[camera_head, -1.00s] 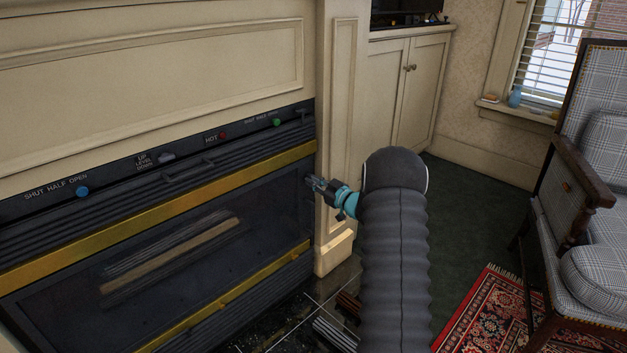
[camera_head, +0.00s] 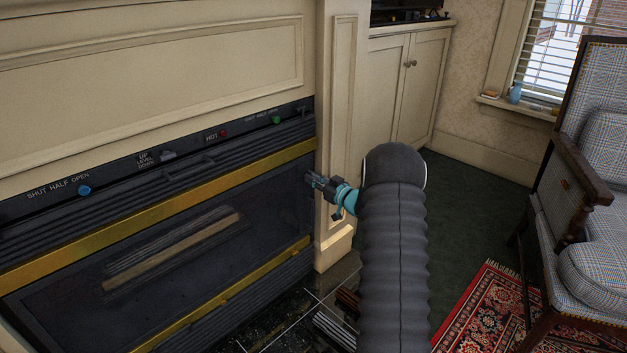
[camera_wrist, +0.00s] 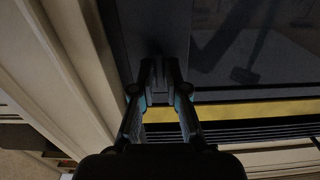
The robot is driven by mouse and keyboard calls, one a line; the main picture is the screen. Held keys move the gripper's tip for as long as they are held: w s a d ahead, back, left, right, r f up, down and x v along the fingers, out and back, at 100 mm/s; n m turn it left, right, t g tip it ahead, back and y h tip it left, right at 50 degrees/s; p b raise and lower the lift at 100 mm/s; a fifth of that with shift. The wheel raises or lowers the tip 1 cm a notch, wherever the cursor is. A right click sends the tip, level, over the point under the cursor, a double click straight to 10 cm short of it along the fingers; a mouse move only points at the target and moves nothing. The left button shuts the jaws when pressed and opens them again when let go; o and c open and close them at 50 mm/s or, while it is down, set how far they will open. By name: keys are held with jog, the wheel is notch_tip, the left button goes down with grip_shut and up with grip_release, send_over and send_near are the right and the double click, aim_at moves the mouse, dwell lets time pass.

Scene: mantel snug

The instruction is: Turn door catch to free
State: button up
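The fireplace stove door (camera_head: 180,250) is a dark glass front with brass bars, and it looks closed. My gripper (camera_head: 314,180) is at the door's right edge, beside the cream pillar. In the wrist view, my gripper's fingers (camera_wrist: 161,76) lean inward, with their tips close together on either side of a small dark piece (camera_wrist: 160,73) on the door frame. This piece seems to be the door catch. It is dark on dark and mostly hidden by the fingers, so its turn angle cannot be told.
Above the door is a control strip with a blue knob (camera_head: 84,190), a red knob (camera_head: 223,134) and a green knob (camera_head: 276,120). The cream pillar (camera_head: 340,120) stands close to my gripper's right. A plaid armchair (camera_head: 600,170) and red rug (camera_head: 487,310) are at right; green carpet between is clear.

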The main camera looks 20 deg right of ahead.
jog(key=shift+o, duration=1.2)
jog(key=v, duration=1.2)
